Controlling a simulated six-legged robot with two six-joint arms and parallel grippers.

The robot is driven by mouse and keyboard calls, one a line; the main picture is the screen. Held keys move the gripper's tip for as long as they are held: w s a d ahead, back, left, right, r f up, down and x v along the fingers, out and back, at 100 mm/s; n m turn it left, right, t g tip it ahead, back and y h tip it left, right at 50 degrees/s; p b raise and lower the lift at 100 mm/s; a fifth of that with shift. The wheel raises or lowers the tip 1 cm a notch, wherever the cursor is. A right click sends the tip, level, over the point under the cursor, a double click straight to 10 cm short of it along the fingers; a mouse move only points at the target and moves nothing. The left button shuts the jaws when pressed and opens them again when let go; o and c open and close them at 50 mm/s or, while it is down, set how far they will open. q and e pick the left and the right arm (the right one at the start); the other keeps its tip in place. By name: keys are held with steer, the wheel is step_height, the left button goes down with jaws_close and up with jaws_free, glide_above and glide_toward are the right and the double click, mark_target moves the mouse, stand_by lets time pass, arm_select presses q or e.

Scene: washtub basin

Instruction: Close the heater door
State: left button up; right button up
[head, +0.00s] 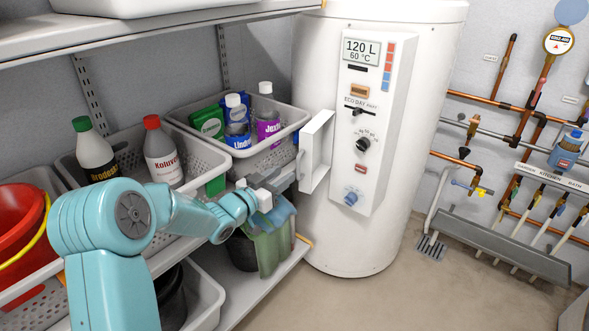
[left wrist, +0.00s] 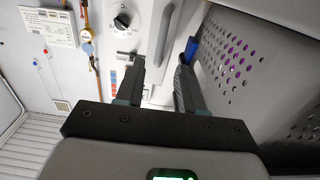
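The white heater (head: 325,225) stands upright behind the shelf, with a control panel (head: 385,130) on its front. The small white heater door (head: 318,150) stands open at the panel's left side. Its grey handle (head: 299,165) faces left toward the shelf. My left gripper (head: 284,180) is just left of the door, close to the handle. In the left wrist view, the fingers of my left gripper (left wrist: 160,68) are apart, with the grey handle (left wrist: 165,35) ahead between the tips. I cannot tell whether they touch it. My right gripper is in neither view.
A green cloth (head: 270,245) hangs below. Pipes (head: 480,105) run along the right wall. The floor (head: 400,285) before the heater is clear.

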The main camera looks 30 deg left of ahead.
arm_select(q)
steer(key=w, duration=0.6)
steer(key=shift+d, duration=0.25)
jaws_close()
stand_by(1.1)
